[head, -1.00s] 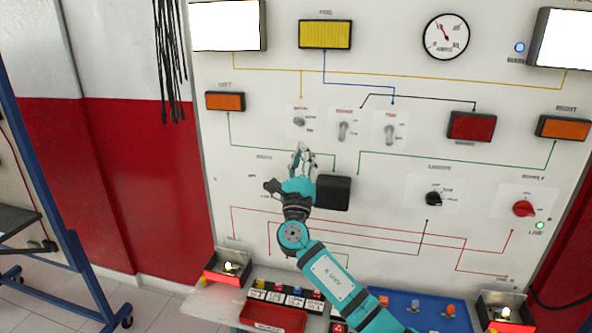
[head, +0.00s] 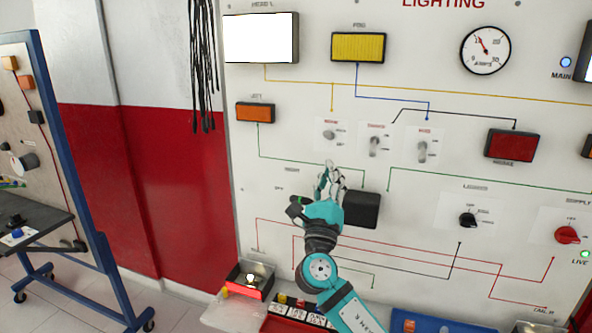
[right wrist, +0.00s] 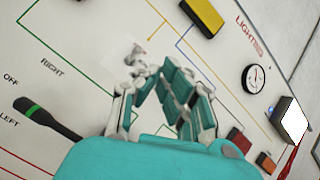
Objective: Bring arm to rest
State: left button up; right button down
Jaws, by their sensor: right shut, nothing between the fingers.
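My right gripper (head: 328,178) is in the middle of the head view, its arm coming up from the bottom. It is shut and empty, in front of the white lighting panel (head: 300,210), just left of a black box (head: 361,209). In the right wrist view the fingers (right wrist: 152,78) come together, with a small switch (right wrist: 136,54) beyond them. A black lever with a green band (right wrist: 45,117) is at the left of that view, by the words OFF, LEFT and RIGHT. My left gripper is not in view.
The panel carries several toggle switches (head: 375,146), a black knob (head: 467,220), a red knob (head: 567,234) and a gauge (head: 486,50). Below stand a red bulb box (head: 249,280) and a blue tray (head: 432,324). Black cables (head: 203,70) hang at upper left. A blue-framed stand (head: 85,170) is at left.

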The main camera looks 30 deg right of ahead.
jog(key=s+a+f+m+g+y, duration=0.2)
jog(key=s+f+m+g+y, duration=0.25)
jog(key=f+m, duration=0.6)
jog(key=s+a+f+m+g+y, duration=0.25)
jog(key=s+f+m, duration=0.3)
jog(key=f, duration=0.95)
jog(key=s+a+f+m+g+y, duration=0.3)
jog(key=s+a+f+m, duration=0.15)
jog(key=s, duration=0.35)
jog(key=s+a+f+m+g+y, duration=0.2)
jog(key=s+a+f+m+y, duration=0.25)
jog(key=s+m, duration=0.2)
jog(key=s+a+f+m+g+y, duration=0.25)
jog(key=s+a+f+m, duration=0.2)
jog(key=s, duration=0.35)
notch_tip(320, 180, down, 24)
jog(key=g, duration=0.1)
jog(key=s+d+f+g, duration=0.1)
jog(key=s+d+f, duration=0.1)
jog(key=s+f, duration=1.6)
jog(key=shift+d+f+g+h, duration=0.15)
jog(key=shift+f+g+h, duration=0.15)
jog(key=shift+f+g, duration=0.05)
